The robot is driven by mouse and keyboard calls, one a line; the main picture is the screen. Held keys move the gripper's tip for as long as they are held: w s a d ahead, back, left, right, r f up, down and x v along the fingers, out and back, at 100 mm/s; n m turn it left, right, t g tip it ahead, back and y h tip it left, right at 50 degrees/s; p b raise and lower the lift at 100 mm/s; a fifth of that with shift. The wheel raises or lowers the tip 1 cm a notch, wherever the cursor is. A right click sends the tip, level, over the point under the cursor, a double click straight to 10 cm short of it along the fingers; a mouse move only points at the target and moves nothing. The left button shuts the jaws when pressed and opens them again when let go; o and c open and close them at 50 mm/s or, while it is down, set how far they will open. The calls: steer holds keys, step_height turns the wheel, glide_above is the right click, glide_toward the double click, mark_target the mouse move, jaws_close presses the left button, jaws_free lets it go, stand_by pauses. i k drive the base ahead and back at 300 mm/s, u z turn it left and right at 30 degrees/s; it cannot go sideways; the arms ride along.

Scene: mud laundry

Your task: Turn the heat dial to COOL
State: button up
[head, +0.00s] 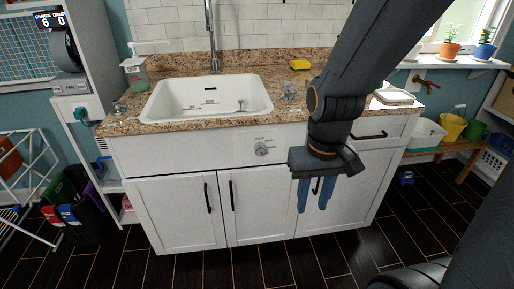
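A small round grey dial (262,149) sits on the white front panel of the sink cabinet, below the sink's right side. Small markings surround it but are too small to read, so I cannot tell its setting. My gripper (314,197) hangs to the right of the dial and lower, in front of the cabinet doors. Its two blue fingers point down with a gap between them, and nothing shows between them. It appears apart from the dial.
A white sink (160,108) with a tall faucet (211,40) is set in the granite counter. A yellow sponge (300,64) lies at the back. Cabinet doors (255,205) have dark protruding handles. Bins (75,205) stand at left; a bench with buckets (452,128) at right. Dark floor in front is clear.

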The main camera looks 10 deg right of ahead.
mark_target(259, 149)
steer(key=z, duration=0.85)
steer(key=k, duration=0.45)
steer(key=u, duration=0.85)
